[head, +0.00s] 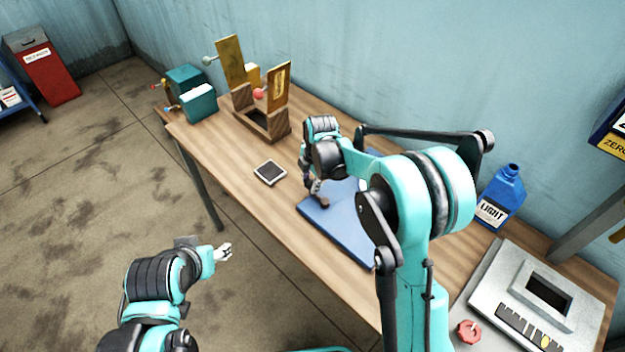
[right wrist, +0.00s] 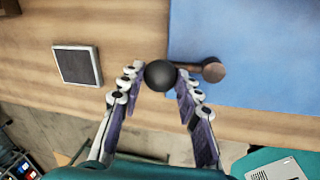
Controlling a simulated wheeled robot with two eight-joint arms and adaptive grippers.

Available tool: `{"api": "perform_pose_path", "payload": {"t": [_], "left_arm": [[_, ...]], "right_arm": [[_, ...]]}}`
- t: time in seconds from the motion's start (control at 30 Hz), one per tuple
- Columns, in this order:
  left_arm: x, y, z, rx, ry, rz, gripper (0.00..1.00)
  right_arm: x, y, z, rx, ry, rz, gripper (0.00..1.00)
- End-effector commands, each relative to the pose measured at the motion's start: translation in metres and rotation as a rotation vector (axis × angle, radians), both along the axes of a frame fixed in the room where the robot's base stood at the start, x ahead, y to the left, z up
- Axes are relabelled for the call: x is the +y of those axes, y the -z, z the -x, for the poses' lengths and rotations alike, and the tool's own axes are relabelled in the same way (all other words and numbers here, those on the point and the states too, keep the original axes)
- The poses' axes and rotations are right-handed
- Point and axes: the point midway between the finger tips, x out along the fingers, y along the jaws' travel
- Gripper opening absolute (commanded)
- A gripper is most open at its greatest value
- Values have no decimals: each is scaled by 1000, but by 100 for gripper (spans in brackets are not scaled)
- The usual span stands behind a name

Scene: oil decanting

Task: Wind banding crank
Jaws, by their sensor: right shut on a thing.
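The crank shows in the right wrist view as a black ball knob (right wrist: 160,75) with a short dark arm leading to a brown round end (right wrist: 213,70). The round end lies over the edge of a blue plate (right wrist: 245,45). My right gripper (right wrist: 161,80) is shut on the black knob, one finger on each side. In the head view my right gripper (head: 318,188) is at the left part of the blue plate (head: 340,228), and my arm hides much of the plate. My left gripper (head: 226,252) hangs off the table's front edge, too small to judge its fingers.
A small dark square pad (head: 270,172) lies on the wooden table (head: 225,145), left of the plate. A wooden stand (head: 262,122) with upright gold plates and teal boxes (head: 198,103) are farther left. A blue bottle (head: 501,198) and a grey unit (head: 535,300) stand right.

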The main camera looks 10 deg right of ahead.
Motion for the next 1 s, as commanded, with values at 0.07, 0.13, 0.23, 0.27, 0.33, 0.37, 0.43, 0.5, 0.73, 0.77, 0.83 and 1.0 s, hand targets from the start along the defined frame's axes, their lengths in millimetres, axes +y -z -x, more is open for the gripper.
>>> {"api": "perform_pose_path", "payload": {"t": [0.07,0.13,0.23,0.27,0.33,0.37,0.43,0.5,0.73,0.77,0.83,1.0], "left_arm": [[0,0,0,0,0,0,54],[0,0,0,0,0,0,54],[0,0,0,0,0,0,54],[0,0,0,0,0,0,54],[0,0,0,0,0,0,54],[0,0,0,0,0,0,54],[0,0,0,0,0,0,54],[0,0,0,0,0,0,54],[0,0,0,0,0,0,54],[0,0,0,0,0,0,54],[0,0,0,0,0,0,54],[0,0,0,0,0,0,54]], "right_arm": [[1,0,1,0,-12,-1,0],[1,0,1,0,-19,0,0],[1,0,1,0,-25,0,0],[1,0,1,0,-25,0,0],[1,0,1,0,-25,0,0],[1,0,1,0,-25,0,0],[1,0,1,0,-24,0,0],[1,0,1,0,-24,0,0],[1,0,1,0,-23,-1,54],[1,0,1,0,-23,-1,54],[1,0,1,0,-23,-1,54],[1,-5,2,0,-22,0,54]]}}
